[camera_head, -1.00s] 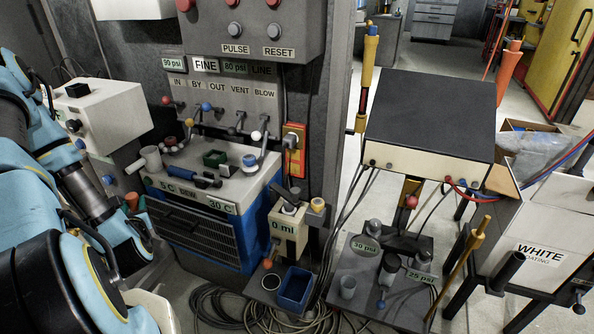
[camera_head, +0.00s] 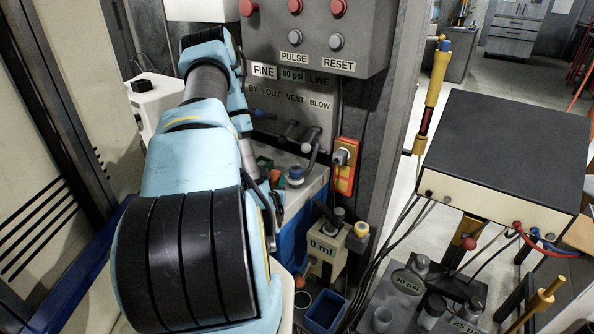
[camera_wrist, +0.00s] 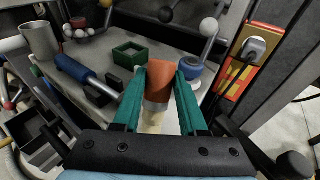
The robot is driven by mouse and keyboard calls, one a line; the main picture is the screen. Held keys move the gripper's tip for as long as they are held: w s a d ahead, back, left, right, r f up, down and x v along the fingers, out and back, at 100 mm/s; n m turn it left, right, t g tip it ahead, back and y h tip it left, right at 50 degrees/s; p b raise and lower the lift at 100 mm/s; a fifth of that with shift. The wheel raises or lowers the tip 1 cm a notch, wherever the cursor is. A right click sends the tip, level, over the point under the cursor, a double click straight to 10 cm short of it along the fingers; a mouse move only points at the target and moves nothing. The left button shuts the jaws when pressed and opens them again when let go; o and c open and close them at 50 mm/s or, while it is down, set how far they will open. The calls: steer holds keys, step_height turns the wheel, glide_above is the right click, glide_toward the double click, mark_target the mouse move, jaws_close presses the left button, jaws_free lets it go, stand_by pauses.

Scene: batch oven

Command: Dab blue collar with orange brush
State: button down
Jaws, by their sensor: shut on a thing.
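My gripper (camera_wrist: 158,88) has teal fingers and is shut on the orange brush (camera_wrist: 158,78). The brush has an orange body, a grey band and a pale end toward the bottom of the wrist view. The blue collar (camera_wrist: 194,68) sits on the bench top just right of the brush, partly behind my right finger. I cannot tell whether anything touches it. In the head view the blue collar (camera_head: 295,176) shows just right of my arm. A bit of the orange brush (camera_head: 275,177) shows there, while my arm hides most of the gripper.
A green square tray (camera_wrist: 134,55), a blue-handled tool (camera_wrist: 78,72) and a grey mug (camera_wrist: 40,40) stand on the bench. A lever with a white ball (camera_wrist: 209,27) rises behind the collar. An orange wall socket (camera_head: 345,165) is close on the right.

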steer(key=shift+a, duration=0.15)
steer(key=shift+r, duration=0.15)
steer(key=shift+r+p, duration=3.1)
steer(key=shift+r, duration=0.8)
